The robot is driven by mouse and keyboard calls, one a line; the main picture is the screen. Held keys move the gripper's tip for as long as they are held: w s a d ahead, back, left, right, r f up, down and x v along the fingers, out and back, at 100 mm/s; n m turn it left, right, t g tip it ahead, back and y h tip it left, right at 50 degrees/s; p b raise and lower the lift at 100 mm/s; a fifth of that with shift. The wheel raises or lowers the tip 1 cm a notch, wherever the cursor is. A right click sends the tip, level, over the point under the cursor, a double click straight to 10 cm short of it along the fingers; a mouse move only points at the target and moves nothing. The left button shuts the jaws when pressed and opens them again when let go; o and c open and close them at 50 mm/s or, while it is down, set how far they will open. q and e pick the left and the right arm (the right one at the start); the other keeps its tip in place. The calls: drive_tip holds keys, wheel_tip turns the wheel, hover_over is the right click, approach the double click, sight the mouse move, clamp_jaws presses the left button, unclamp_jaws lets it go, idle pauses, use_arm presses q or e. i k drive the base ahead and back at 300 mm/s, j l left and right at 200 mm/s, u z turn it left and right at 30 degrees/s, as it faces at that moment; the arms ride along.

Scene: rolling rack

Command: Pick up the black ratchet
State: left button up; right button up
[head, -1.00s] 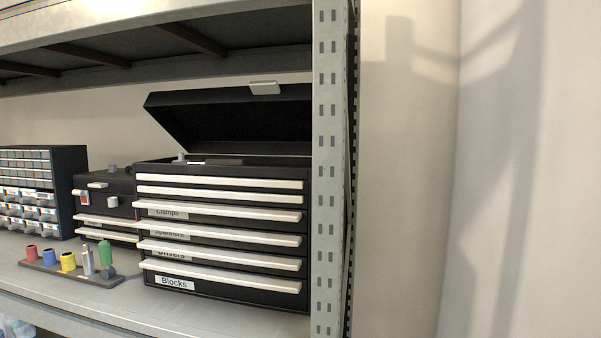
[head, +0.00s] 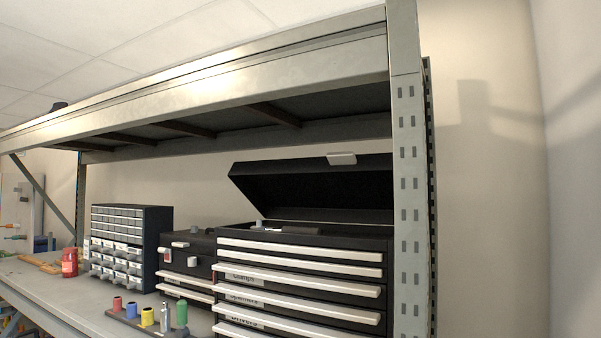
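I cannot pick out a black ratchet for certain in the head view. A black tool chest (head: 303,241) stands on the shelf at the right, with its lid (head: 320,190) raised. A flat dark shape (head: 300,230) and a small pale piece (head: 258,225) show at its open top; what they are is too small to tell. The inside of the top is mostly hidden by the front edge. Neither of my grippers is in view.
A rack post (head: 406,180) stands right of the chest, and an upper shelf beam (head: 200,85) runs above. Left are a smaller black box (head: 203,245), a small-drawer cabinet (head: 130,215), a red bottle (head: 69,263) and a holder with coloured sockets (head: 148,317). The shelf's left part has bare room.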

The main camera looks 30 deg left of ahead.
sight(318, 231)
drive_tip(key=i+j, duration=0.1)
drive_tip(key=j, duration=0.55)
drive_tip(key=i+j, duration=0.1)
drive_tip(key=j, duration=0.55)
